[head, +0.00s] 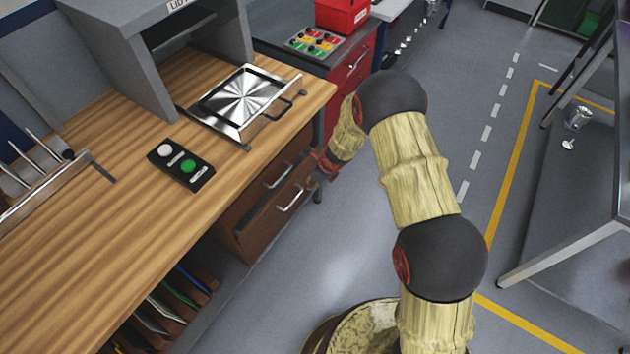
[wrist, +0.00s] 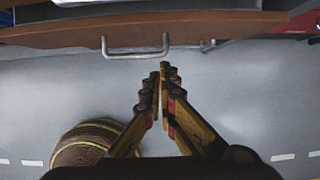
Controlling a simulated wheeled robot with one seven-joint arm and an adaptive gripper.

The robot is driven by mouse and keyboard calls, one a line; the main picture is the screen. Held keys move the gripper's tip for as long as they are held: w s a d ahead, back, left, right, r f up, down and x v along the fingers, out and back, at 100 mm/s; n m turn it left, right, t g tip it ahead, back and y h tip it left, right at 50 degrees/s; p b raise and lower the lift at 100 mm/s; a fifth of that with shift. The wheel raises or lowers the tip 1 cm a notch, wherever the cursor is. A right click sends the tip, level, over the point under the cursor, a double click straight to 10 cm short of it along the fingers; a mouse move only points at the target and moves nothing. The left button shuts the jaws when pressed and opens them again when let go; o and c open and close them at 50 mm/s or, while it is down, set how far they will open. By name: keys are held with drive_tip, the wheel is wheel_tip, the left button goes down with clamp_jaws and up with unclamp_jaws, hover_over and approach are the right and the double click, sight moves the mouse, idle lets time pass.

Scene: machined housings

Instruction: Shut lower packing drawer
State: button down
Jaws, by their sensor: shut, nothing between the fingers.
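The lower packing drawer (head: 262,232) is under the wooden bench in the head view. Its brown front seems to stand out a little from the cabinet, with a dark gap above it. Its metal bar handle (head: 291,200) is below the upper drawer's handle (head: 279,176). My gripper (head: 317,178) is to the right of the handles, beside the drawer fronts. In the wrist view my gripper (wrist: 160,72) is shut and empty, its tips just short of a brown front edge (wrist: 140,30) and a bar handle (wrist: 137,50). I cannot tell whether the tips touch anything.
The bench top (head: 120,240) holds a two-button box (head: 181,167) and a metal plate fixture (head: 243,105). Folders (head: 165,310) sit in a rack below the bench. A red cabinet (head: 350,75) stands beyond. Grey floor (head: 330,250) is clear in front of the drawers.

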sight(292, 181)
drive_tip(key=shift+w+a+f+b, duration=0.35)
drive_tip(key=shift+w+a+f, duration=0.55)
drive_tip(key=shift+a, duration=0.25)
drive_tip(key=shift+w+a+f+b, duration=0.35)
drive_tip(key=shift+w+a+f, duration=0.45)
drive_tip(key=shift+a+f, duration=0.25)
drive_tip(key=shift+r, duration=0.1)
drive_tip(key=shift+w+a+p, duration=0.85)
drive_tip(key=shift+a+p, duration=0.15)
drive_tip(key=shift+a, duration=0.1)
drive_tip(key=shift+d, duration=0.1)
